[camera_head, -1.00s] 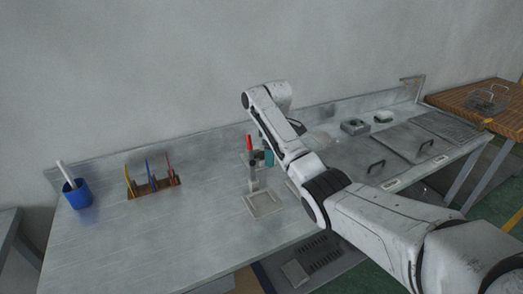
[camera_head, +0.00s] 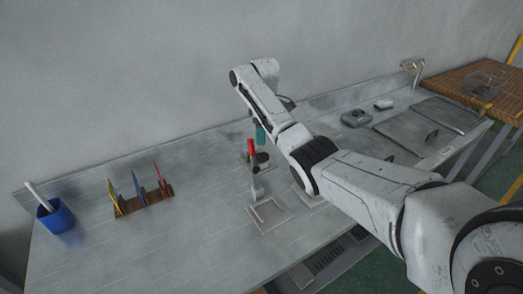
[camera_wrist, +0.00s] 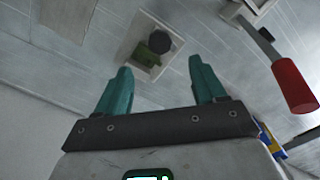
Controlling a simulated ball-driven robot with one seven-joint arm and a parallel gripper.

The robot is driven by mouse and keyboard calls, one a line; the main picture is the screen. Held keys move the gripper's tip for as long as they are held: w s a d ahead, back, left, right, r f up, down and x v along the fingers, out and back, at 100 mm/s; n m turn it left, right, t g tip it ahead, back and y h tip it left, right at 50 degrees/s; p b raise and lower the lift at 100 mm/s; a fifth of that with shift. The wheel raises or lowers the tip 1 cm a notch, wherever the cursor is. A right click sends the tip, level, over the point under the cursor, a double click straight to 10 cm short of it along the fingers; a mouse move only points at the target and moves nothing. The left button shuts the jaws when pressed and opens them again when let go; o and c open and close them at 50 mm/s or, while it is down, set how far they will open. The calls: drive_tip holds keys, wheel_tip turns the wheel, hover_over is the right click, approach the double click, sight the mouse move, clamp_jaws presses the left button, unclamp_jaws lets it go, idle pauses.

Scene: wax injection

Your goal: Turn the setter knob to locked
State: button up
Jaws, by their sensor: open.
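A dark round knob (camera_wrist: 160,42) with a green part beside it sits on a pale square plate (camera_wrist: 134,26) in the wrist view; it looks like the setter knob. The lever's red grip (camera_wrist: 294,86) shows large at the right of the wrist view. My gripper (camera_wrist: 159,68) has teal fingers spread wide with nothing between them. The knob is beyond the fingertips, apart from them. In the head view my gripper (camera_head: 260,134) hangs above and behind the lever. The knob's lock marking cannot be read.
A blue cup (camera_head: 56,217) with a pen and a wooden rack (camera_head: 143,200) of coloured tools stand on the left of the metal bench. A pale square frame (camera_head: 268,214) lies in front of the lever. Lidded panels (camera_head: 445,113) are at the right. The bench's middle left is clear.

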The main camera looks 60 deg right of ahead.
sight(264, 155)
wheel_tip(264, 155, down, 10)
drive_tip(key=shift+r+p, duration=0.25)
drive_tip(key=shift+p, duration=0.05)
drive_tip(key=shift+c, duration=0.5)
drive_tip(key=c, duration=1)
drive_tip(key=shift+o, duration=0.2)
